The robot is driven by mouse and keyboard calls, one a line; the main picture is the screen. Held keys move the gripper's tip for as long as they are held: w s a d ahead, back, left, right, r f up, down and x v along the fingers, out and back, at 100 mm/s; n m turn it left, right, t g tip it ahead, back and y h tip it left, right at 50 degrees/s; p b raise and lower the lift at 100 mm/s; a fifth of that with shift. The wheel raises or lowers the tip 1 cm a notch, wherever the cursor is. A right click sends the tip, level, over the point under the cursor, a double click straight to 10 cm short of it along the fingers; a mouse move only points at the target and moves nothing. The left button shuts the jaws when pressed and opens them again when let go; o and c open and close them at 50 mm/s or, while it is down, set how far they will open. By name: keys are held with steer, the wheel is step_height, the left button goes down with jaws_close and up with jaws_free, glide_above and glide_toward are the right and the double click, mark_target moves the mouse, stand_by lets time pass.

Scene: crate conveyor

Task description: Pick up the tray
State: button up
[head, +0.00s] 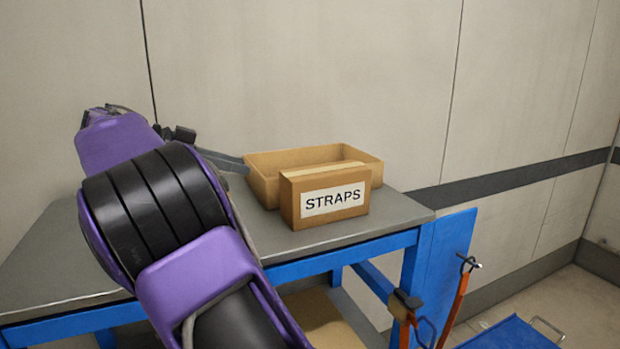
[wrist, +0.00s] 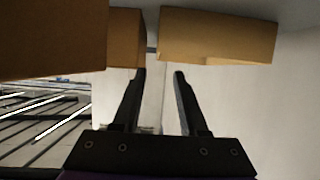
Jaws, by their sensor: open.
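The tray (head: 262,162) is a tan, open-topped box at the back of the grey table, near the wall. Its front is partly hidden by a brown box labelled STRAPS (head: 290,203). My gripper (head: 243,165) is at the tray's left end, its dark fingers pointing right towards the tray. In the wrist view my gripper (wrist: 161,74) has its two fingers apart with nothing between them. There the tray (wrist: 215,36) lies beyond the fingertips, mostly to the right. I cannot tell whether a finger touches it.
The STRAPS box stands close in front of the tray and fills the upper left of the wrist view (wrist: 50,40). The table (head: 60,255) has blue legs and bare room at left. The wall (head: 300,70) is close behind. A blue panel (head: 448,265) stands at right.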

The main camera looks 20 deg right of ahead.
glide_above(275, 206)
steer(key=f, duration=0.3)
steer(key=shift+w+f, duration=0.2)
steer(key=shift+w, duration=0.15)
steer(key=shift+x, duration=2.75)
steer(key=shift+s, duration=0.2)
jaws_close()
